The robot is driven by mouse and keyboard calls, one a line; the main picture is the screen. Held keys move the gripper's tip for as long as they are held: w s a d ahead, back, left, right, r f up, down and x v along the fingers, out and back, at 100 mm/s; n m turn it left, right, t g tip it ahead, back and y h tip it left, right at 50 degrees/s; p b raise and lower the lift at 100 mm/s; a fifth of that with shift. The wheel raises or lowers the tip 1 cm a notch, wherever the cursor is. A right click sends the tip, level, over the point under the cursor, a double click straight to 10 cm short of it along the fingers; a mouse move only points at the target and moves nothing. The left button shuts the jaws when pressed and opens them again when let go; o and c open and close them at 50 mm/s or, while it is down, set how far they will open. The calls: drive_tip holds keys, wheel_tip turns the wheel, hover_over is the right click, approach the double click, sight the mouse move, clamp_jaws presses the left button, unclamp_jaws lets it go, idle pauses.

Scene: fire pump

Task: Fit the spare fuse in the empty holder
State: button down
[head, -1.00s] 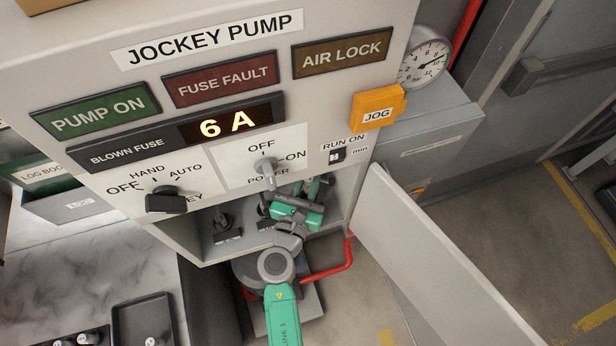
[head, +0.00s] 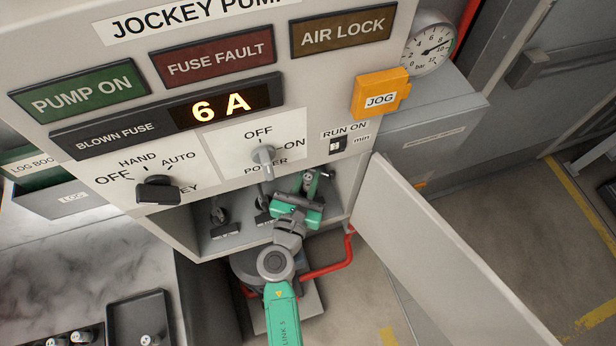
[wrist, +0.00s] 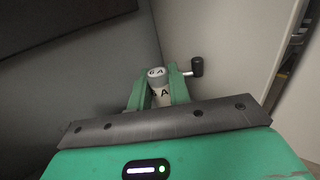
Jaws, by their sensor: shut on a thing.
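My gripper (head: 308,192) is inside the open lower compartment of the pump panel, at its right side. In the wrist view its two green fingers (wrist: 156,92) are shut on a pale fuse (wrist: 158,94) with a grey cap marked 6 A. The fuse points away from my palm, toward the compartment's grey back. A black-knobbed lever (wrist: 196,67) stands just right of the fingers. In the head view two dark holders (head: 220,222) with labels show left of my gripper. Whatever lies behind my gripper is hidden, so I cannot tell whether the fuse touches a holder.
The compartment door (head: 440,250) hangs open at the right. The display (head: 222,106) reads 6 A. The power switch (head: 263,156) sits above the compartment. A dark tray (head: 140,305) with a fuse-like piece and a rack of several more stand on the marble top at lower left.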

sight(307, 190)
drive_tip(key=shift+f, duration=0.1)
idle(0.6)
drive_tip(key=shift+f+b, duration=0.8)
drive_tip(key=shift+f, duration=0.1)
drive_tip(key=shift+f+b, duration=0.65)
idle(0.3)
